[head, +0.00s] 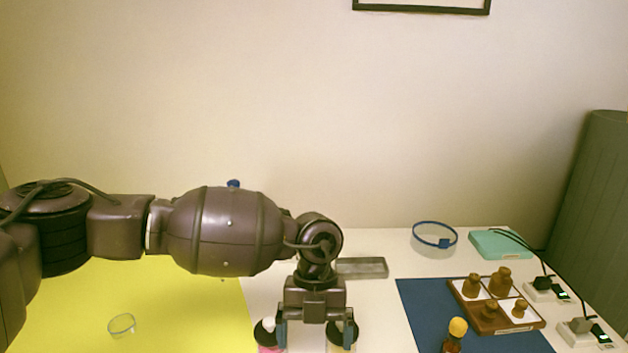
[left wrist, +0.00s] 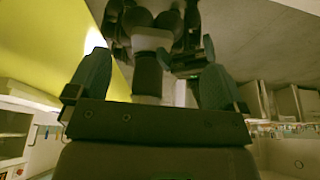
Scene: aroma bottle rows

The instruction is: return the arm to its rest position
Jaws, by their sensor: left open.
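My left arm comes in from the left, across the yellow area, with its wrist bent down. My left gripper (head: 315,336) points down at the bottom edge of the head view, over the white table (head: 372,300). Its two fingers are apart, and I see nothing held between them. The lowest part of the gripper is cut off by the frame edge. In the left wrist view both fingers (left wrist: 152,82) stand wide apart; dark and pale shapes show behind them, and I cannot tell for certain what they are.
Right of the gripper, a wooden tray (head: 490,326) with several brown bottles and an orange-capped bottle (head: 457,328) stand at a blue mat (head: 420,305). Behind are a grey tray (head: 362,268), a blue ring (head: 434,235) and a teal box (head: 497,244). A clear ring (head: 122,325) lies left.

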